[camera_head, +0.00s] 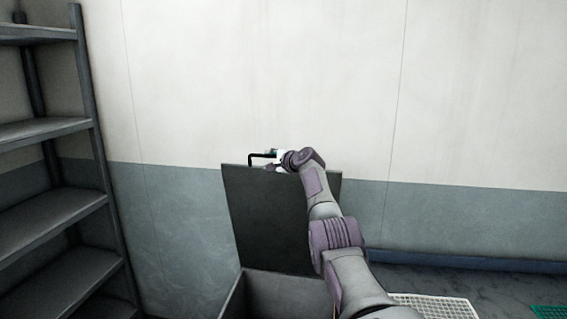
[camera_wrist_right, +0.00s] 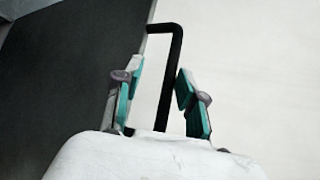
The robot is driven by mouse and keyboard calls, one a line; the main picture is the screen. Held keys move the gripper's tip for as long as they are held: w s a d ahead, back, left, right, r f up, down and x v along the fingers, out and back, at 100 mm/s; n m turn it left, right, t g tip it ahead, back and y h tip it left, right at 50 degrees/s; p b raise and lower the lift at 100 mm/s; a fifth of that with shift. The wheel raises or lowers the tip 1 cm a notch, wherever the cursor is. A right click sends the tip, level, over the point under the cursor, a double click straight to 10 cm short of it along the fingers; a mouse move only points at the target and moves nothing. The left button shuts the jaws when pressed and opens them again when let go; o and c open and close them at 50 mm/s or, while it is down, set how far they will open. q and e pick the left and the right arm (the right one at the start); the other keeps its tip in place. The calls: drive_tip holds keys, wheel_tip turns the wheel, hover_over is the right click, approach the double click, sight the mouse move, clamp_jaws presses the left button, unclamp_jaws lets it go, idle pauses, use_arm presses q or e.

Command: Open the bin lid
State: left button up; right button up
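The bin (camera_head: 232,298) stands at the bottom middle of the head view, with its near part cut off by the frame. Its dark lid (camera_head: 262,215) stands raised, roughly upright, in front of the wall. A black bracket handle (camera_head: 251,159) sits at the lid's top edge. My right gripper (camera_head: 272,158) is at this handle, partly hidden by my wrist. In the right wrist view its green-padded fingers (camera_wrist_right: 158,82) are apart, with the black handle (camera_wrist_right: 164,28) passing between them, close to the right finger. A gap shows on the left. My left gripper is in neither view.
A dark metal shelf (camera_head: 58,130) stands at the left of the bin. The wall (camera_head: 450,130) is close behind the lid. A white grid (camera_head: 435,303) and a green grid (camera_head: 549,312) show at the lower right.

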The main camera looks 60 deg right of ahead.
drive_tip(key=v, duration=1.1)
drive_tip(key=shift+a, duration=0.2)
drive_tip(key=shift+w, duration=0.1)
